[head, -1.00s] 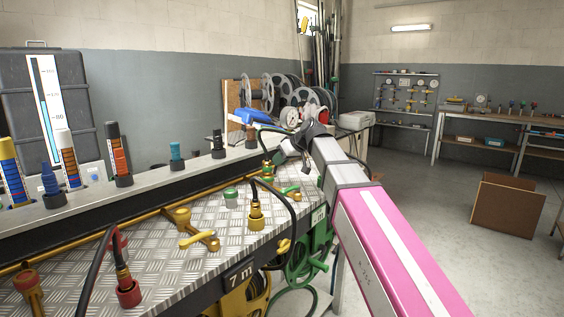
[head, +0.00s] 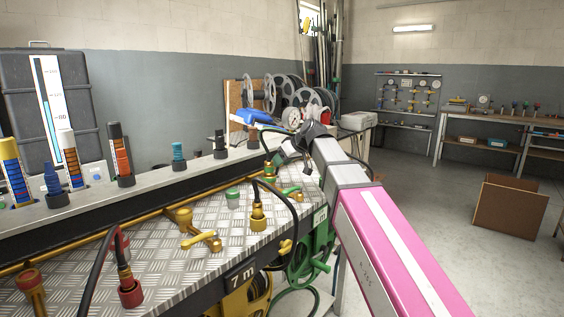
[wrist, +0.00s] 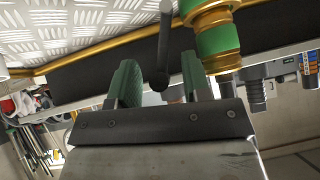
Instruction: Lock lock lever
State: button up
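In the wrist view, my gripper (wrist: 160,70) has two green-padded fingers standing apart. A dark lever with a rounded end (wrist: 158,78) hangs in the gap between them; a space shows on each side of it, and I see no grip on it. I take it to be the lock lever, but its base is cut off by the top edge. A green and brass fitting (wrist: 216,40) stands just right of the fingers. In the head view, my arm reaches over the far end of the bench, and its end hides the lever.
The diamond-plate bench top (head: 150,262) carries a yellow lever (head: 201,240), a brass hose fitting (head: 258,215) and a black hose (head: 93,265). Several tools stand in a grey rail behind. Reels (head: 285,92) are at the back. A brown box (head: 508,212) stands on open floor at right.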

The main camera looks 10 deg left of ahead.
jog(key=v, duration=1.1)
jog(key=shift+f, duration=0.1)
